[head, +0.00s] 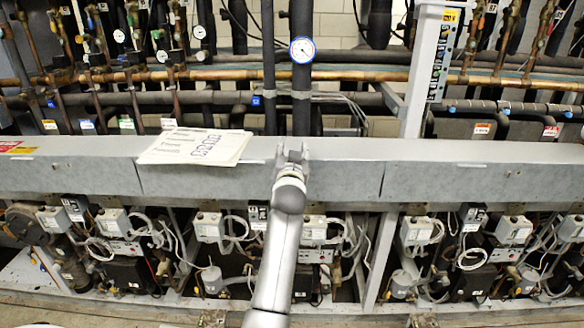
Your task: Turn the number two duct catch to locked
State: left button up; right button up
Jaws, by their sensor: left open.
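The long grey duct (440,170) runs across the whole head view at mid height, with upright seams dividing its front face. My left gripper (292,152) is at the top front edge of the duct's middle section, fingers pointing up and away from me. Its fingers are apart and I see nothing between them. I cannot make out a catch or a number two label; the gripper and wrist cover part of the duct face here. Whether the gripper touches the duct is not clear. My right gripper is not in view.
Paper sheets (195,147) lie on the duct left of the gripper. A blue-rimmed gauge (302,49) hangs on a black pipe behind. A grey upright post (420,80) stands to the right. Compressors, cables and grey boxes (209,228) fill the space below the duct.

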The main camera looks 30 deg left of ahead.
pick_arm(q)
notch_tip(320, 180, up, 3)
jog(key=shift+f, duration=0.2)
dwell(0.4)
